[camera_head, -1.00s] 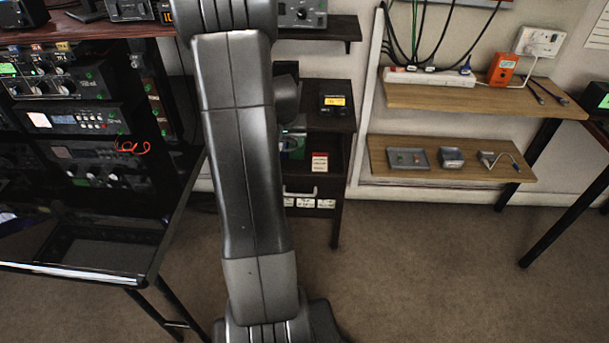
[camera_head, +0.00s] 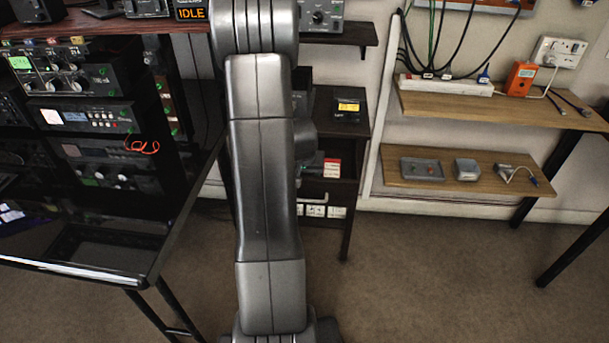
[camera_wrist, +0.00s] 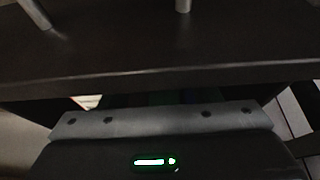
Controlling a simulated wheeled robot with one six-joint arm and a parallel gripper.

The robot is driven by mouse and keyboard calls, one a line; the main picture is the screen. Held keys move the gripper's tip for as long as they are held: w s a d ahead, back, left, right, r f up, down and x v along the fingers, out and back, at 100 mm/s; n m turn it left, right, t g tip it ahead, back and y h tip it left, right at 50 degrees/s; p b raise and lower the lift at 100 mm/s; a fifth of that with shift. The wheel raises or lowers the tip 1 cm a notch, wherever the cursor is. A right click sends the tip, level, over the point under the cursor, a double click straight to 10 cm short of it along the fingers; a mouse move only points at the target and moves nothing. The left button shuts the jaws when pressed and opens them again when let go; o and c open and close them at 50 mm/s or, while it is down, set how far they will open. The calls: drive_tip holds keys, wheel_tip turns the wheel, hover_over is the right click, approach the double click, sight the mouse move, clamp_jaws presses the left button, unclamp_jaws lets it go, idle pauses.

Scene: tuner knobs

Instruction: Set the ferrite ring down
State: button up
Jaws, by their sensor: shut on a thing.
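I cannot make out the ferrite ring in either view. My gripper's fingertips do not show: in the head view my own arm fills the middle and hides what is behind it. The wrist view shows a dark shelf-like surface with two metal stubs at its top edge. Below it is a grey strip with several holes, above a dark panel with a green light. I cannot tell what these belong to.
A dark cabinet (camera_head: 324,228) stands right of my arm, a yellow-display device (camera_head: 347,112) on top. Wooden shelves (camera_head: 480,104) hang at the right, the lower with small grey items. A glossy black table (camera_head: 60,245) stands at the left. Carpet is bare at lower right.

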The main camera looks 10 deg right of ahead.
drive_tip(key=shift+f+b, duration=0.4)
drive_tip(key=shift+b, duration=0.1)
drive_tip(key=o, duration=1)
drive_tip(key=shift+r, duration=0.1)
drive_tip(key=shift+r+p, duration=0.55)
drive_tip(key=shift+p, duration=0.15)
drive_tip(key=p+v, duration=0.1)
drive_tip(key=v, duration=1)
drive_tip(key=shift+s+a+r+p, duration=0.1)
drive_tip(key=shift+s+r+p, duration=0.2)
drive_tip(key=shift+p, duration=0.1)
drive_tip(key=b+x, duration=0.3)
drive_tip(key=x, duration=1)
drive_tip(key=shift+r+p, duration=0.35)
drive_tip(key=shift+r, duration=0.05)
